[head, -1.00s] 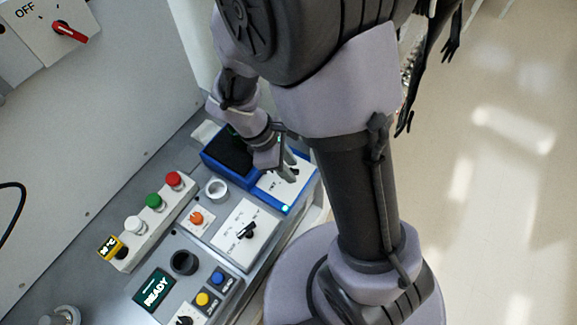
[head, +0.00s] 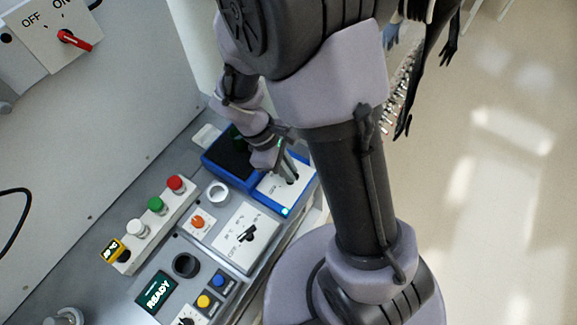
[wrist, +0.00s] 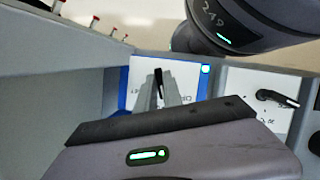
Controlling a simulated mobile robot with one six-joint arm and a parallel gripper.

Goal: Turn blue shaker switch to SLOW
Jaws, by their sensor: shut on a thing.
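The blue shaker (head: 224,170) stands at the far end of the bench, with a dark top and a white switch panel (head: 273,190). Its blue edge and white panel also show in the wrist view (wrist: 190,75). The black switch knob (wrist: 159,80) sits on that panel. My gripper (head: 291,176) points down onto the panel, and its fingers (wrist: 164,96) are shut on the knob. The fingers cover part of the knob and the panel lettering, so I cannot tell which mark the knob points to. A small cyan light (head: 285,211) glows at the shaker's corner.
A white panel with a black rotary knob (head: 248,234) lies close beside the shaker. A strip with red, green and white buttons (head: 156,205), an orange knob (head: 197,222) and a READY display (head: 157,293) are nearby. Floor on the right is clear.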

